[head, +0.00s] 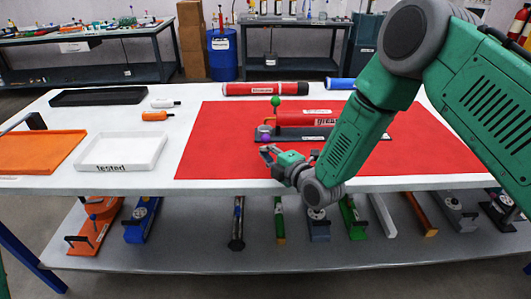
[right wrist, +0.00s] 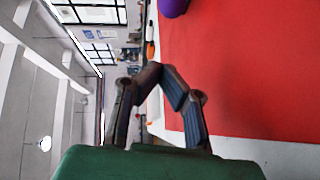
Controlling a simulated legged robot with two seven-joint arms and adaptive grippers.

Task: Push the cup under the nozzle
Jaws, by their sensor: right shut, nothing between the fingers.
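A small purple rounded thing (head: 266,138), which looks like the cup, sits at the left end of the pump on the red mat. The pump has a red cylinder (head: 305,117) on a dark base (head: 345,135) and a green ball (head: 275,101) above its left end. I cannot make out the nozzle clearly. My right gripper (head: 265,150) is just in front of the purple thing, shut and empty. In the right wrist view its fingertips (right wrist: 166,78) meet, and part of the purple thing (right wrist: 173,7) shows at the top edge, apart from them. My left gripper is not in view.
The red mat (head: 215,140) is clear left of the pump. A white "tested" tray (head: 122,166), an orange tray (head: 35,152) and a black tray (head: 98,97) lie on the left. Red-black (head: 265,89) and blue (head: 340,84) tubes lie behind. My right arm covers the mat's right part.

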